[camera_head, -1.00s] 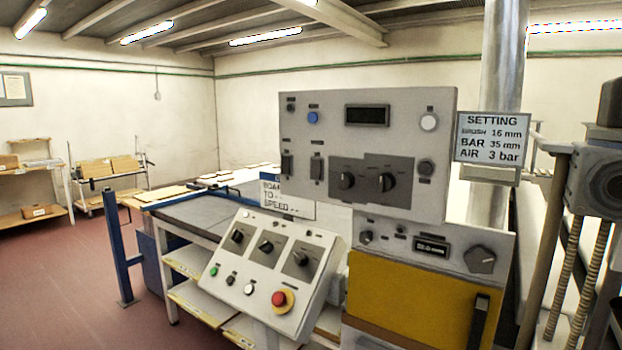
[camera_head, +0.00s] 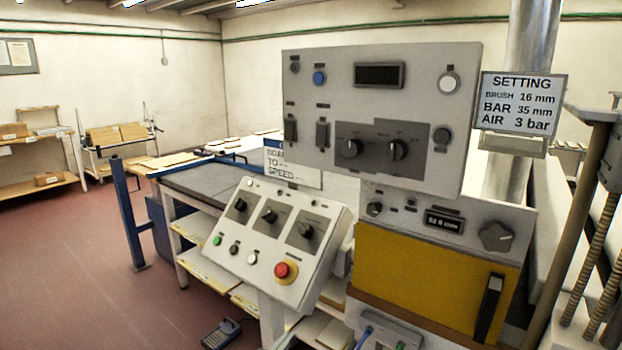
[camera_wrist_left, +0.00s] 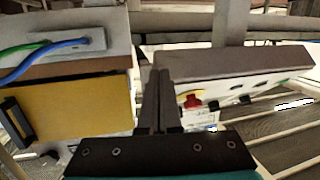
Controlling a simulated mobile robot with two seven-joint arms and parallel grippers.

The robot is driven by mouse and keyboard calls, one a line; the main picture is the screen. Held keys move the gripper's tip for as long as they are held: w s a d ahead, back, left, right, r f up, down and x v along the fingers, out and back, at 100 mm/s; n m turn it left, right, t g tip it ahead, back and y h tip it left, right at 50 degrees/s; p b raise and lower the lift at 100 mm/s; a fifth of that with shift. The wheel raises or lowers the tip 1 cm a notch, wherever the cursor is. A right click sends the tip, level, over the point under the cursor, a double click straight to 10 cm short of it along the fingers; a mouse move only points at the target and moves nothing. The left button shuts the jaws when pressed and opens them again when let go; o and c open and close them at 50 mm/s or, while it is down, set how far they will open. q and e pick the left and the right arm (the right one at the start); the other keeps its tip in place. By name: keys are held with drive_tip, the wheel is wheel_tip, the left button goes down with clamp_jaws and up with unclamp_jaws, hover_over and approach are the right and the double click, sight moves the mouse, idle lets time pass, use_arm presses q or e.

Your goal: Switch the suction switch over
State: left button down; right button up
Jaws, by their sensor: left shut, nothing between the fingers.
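The grey upper panel (camera_head: 300,160) carries two dark upright switches, a left one (camera_head: 290,130) and a right one (camera_head: 322,134). It also has two dark rotary knobs, a left one (camera_head: 351,148) and a right one (camera_head: 397,149). Their small labels are unreadable, so I cannot tell which control is the suction switch. My left gripper (camera_wrist_left: 160,75) shows in the left wrist view, shut and empty. Its fingers point between the yellow-fronted cabinet (camera_wrist_left: 85,105) and the sloped console (camera_wrist_left: 240,62), apart from the switches. I cannot make it out in the head view. My right gripper is not in view.
The sloped console (camera_head: 262,262) has a red stop button (camera_head: 285,270) and several knobs. The yellow cabinet front (camera_head: 420,270) stands below the upper panel. A setting sign (camera_head: 519,104) is at right, near a metal pipe. Red floor (camera_head: 80,280) is open at left.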

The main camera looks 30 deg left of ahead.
use_arm(q)
wheel_tip(320, 180, up, 36)
drive_tip(key=a+m+t+h, duration=0.1)
drive_tip(key=m+t+h, duration=0.2)
drive_tip(key=t, duration=0.6)
drive_tip(key=shift+w+a+f+t+h, duration=0.2)
drive_tip(key=shift+a+t+h, duration=0.1)
drive_tip(key=shift+h, duration=0.4)
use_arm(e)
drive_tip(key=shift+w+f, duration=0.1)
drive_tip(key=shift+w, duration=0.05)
use_arm(q)
drive_tip(key=p, duration=0.1)
approach(320, 138)
wheel_tip(320, 138, up, 4)
drive_tip(key=w, duration=0.3)
drive_tip(key=shift+w+d+f, duration=0.1)
drive_tip(key=shift+w+d, duration=0.15)
drive_tip(key=shift+w, duration=0.5)
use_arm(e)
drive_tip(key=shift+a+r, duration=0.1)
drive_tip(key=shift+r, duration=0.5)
